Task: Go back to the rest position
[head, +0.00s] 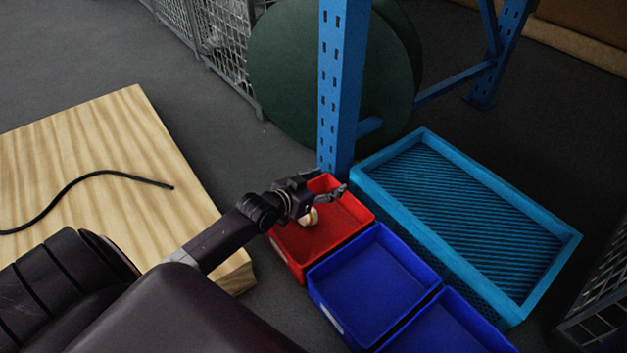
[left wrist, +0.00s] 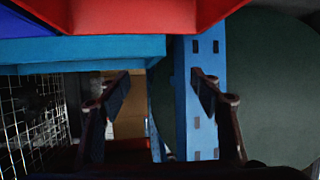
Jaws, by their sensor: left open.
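My left gripper (head: 338,190) is at the red bin (head: 350,213), over its far part, with the arm reaching in from the left. In the left wrist view the two fingers of this gripper (left wrist: 163,92) stand wide apart with nothing between them. The red bin fills the top of that view (left wrist: 150,15). A small pale object (head: 309,217) shows in the red bin just below the gripper; I cannot tell what it is. My right gripper is not in view.
Blue bins (head: 372,285) adjoin the red bin. A light-blue crate (head: 480,200) stands to the right. A blue rack post (head: 342,85) rises close behind the gripper, before a dark green round object (head: 285,75). A wooden surface (head: 110,140) with a black cable (head: 100,173) lies left.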

